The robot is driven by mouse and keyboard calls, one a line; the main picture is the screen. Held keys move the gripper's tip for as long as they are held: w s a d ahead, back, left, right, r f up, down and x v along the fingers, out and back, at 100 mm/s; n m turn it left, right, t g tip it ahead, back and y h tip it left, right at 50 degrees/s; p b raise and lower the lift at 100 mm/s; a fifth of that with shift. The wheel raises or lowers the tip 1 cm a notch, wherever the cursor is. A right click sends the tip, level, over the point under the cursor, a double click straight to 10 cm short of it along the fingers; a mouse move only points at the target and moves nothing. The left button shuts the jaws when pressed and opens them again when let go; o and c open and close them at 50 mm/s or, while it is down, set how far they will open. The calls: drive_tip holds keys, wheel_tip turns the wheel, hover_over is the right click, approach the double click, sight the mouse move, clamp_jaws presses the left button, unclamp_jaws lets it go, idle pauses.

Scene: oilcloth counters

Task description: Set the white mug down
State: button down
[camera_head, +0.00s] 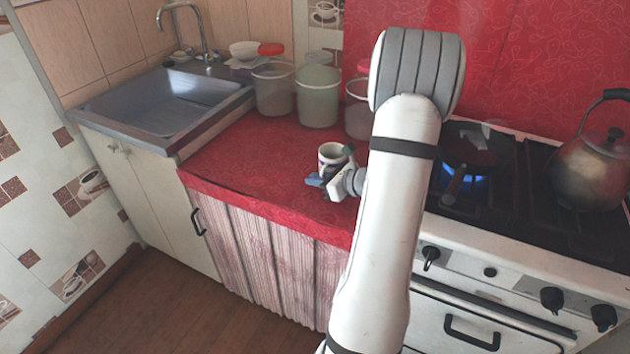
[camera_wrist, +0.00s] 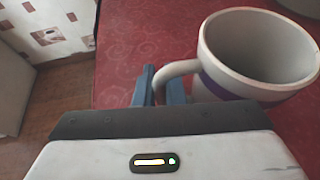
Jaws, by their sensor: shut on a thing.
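The white mug (camera_head: 331,158) is upright over the red oilcloth counter (camera_head: 262,143), near its front edge and beside the stove. In the wrist view the mug (camera_wrist: 258,50) has a purple band, an empty inside and its handle toward my gripper. My gripper (camera_head: 326,182) is at the mug's near side. Its blue fingers, seen in the wrist view (camera_wrist: 160,90), are shut on the mug's handle. I cannot tell whether the mug's base touches the cloth, since its lower part is partly hidden by the gripper.
Several large jars (camera_head: 317,95) stand at the back of the counter. A metal sink (camera_head: 165,98) is on the left. A stove with a lit burner, a pan (camera_head: 474,150) and a kettle (camera_head: 590,172) is on the right. Red cloth left of the mug is clear.

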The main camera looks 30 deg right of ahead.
drive_tip(key=shift+f, duration=0.2)
drive_tip(key=c, duration=1.5)
unclamp_jaws()
drive_tip(key=shift+r, duration=0.1)
